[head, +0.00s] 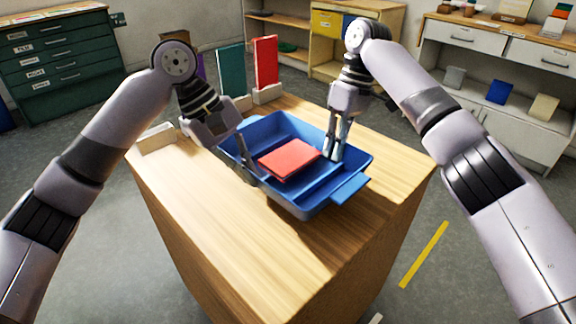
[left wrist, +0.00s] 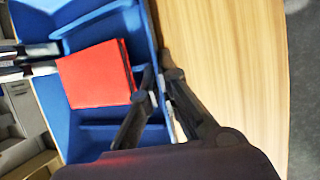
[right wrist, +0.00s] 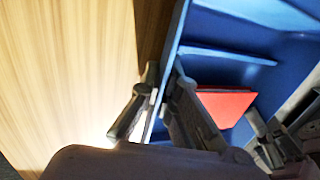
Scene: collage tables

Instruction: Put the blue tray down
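The blue tray (head: 352,188) is over the wooden table top, level or nearly so, with a red flat book-like block (head: 289,159) lying inside. I cannot tell whether its base touches the wood. My left gripper (head: 250,168) is shut on the tray's near left wall; in the left wrist view its fingers (left wrist: 160,82) straddle the rim. My right gripper (head: 333,152) is shut on the opposite wall; in the right wrist view its fingers (right wrist: 162,82) straddle that rim. The red block also shows in the left wrist view (left wrist: 95,75) and right wrist view (right wrist: 222,105).
The wooden table (head: 290,240) is bare in front of and to the right of the tray. A red upright board (head: 266,62) and a teal one (head: 231,70) stand in holders at the back edge. An empty pale holder (head: 157,137) sits at the left corner.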

